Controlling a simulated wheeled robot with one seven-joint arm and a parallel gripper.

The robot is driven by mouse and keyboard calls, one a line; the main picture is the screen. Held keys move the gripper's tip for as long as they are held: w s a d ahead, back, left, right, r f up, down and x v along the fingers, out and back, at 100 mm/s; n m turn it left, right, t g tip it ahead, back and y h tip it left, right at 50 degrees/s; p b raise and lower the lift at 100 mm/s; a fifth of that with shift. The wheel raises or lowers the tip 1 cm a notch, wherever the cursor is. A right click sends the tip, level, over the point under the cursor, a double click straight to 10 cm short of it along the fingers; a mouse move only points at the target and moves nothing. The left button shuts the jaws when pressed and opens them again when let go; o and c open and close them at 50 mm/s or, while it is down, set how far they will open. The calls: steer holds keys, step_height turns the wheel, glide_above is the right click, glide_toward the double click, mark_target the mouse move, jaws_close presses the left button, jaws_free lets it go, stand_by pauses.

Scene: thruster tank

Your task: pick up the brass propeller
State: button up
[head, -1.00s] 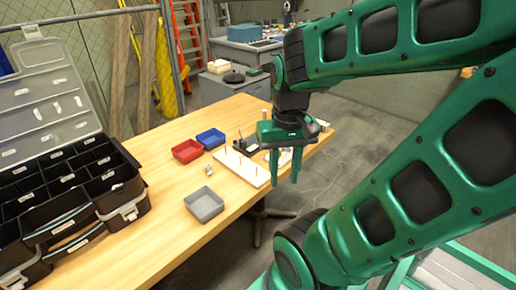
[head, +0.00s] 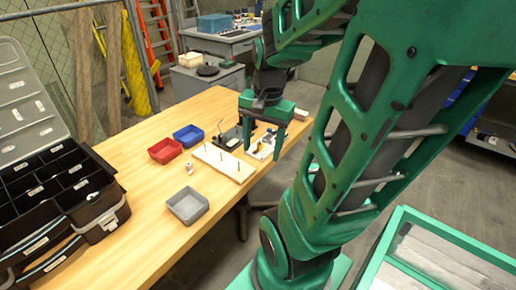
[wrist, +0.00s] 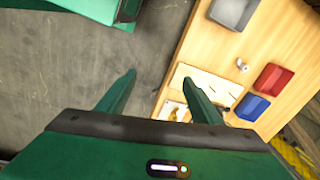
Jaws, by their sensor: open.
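My gripper (head: 262,152) is open and empty, fingers pointing down, in front of the far right part of the wooden table in the head view. In the wrist view its two fingers (wrist: 159,76) stand apart with grey floor and the table edge beyond. A white board with upright pegs (head: 222,162) lies left of my gripper. A white tray with small yellow and blue items (head: 258,150) is partly hidden behind the fingers. A small pale metallic object (head: 189,168) stands near the red bin.
On the table are a red bin (head: 165,151), a blue bin (head: 188,136), a grey bin (head: 188,205) and a dark fixture (head: 231,136). A black open toolbox (head: 75,190) fills the left. The table's front middle is clear.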

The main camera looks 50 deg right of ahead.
steer(key=w+d+f+m+t, duration=0.1)
steer(key=w+d+f+m, duration=0.2)
steer(key=w+d+m, duration=0.45)
steer(key=m+t, duration=0.2)
steer(key=m, duration=1.1)
glide_toward(261, 144)
steer(key=x, duration=0.4)
steer(key=shift+s+d+f, duration=0.15)
steer(key=shift+s, duration=0.2)
steer(key=shift+w+a+x, duration=0.15)
steer(key=shift+x, duration=1.15)
steer(key=shift+w+a+x, duration=0.1)
steer(key=shift+w+x, duration=0.05)
steer(key=shift+x, duration=1.2)
steer(key=shift+t, duration=0.3)
steer(key=c, duration=0.9)
